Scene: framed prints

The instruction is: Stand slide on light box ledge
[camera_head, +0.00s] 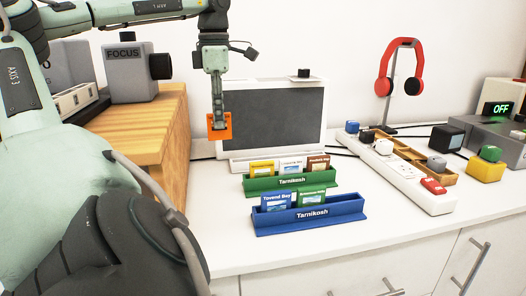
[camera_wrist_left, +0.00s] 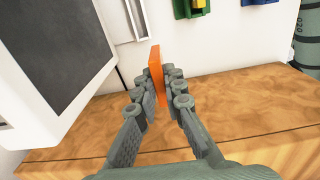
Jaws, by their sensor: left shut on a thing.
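An orange slide (camera_head: 220,134) is upright between the fingers of my left gripper (camera_head: 217,112). In the left wrist view the slide (camera_wrist_left: 155,65) is seen nearly edge-on, with the fingers (camera_wrist_left: 163,85) shut on both its sides. The light box (camera_head: 285,115) is a white case with a dark, unlit panel. Its white ledge (camera_head: 265,156) runs along the bottom front. The slide hangs in front of the panel's left edge in the head view, above the ledge level. In the left wrist view the light box (camera_wrist_left: 60,45) is at the upper left. My right gripper is out of view.
A green rack (camera_head: 290,183) and a blue rack (camera_head: 325,217) hold small cards in front of the ledge. A wooden block (camera_head: 150,130) with a grey FOCUS device (camera_head: 128,75) stands left. A power strip (camera_head: 408,178) and red headphones (camera_head: 400,65) are right.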

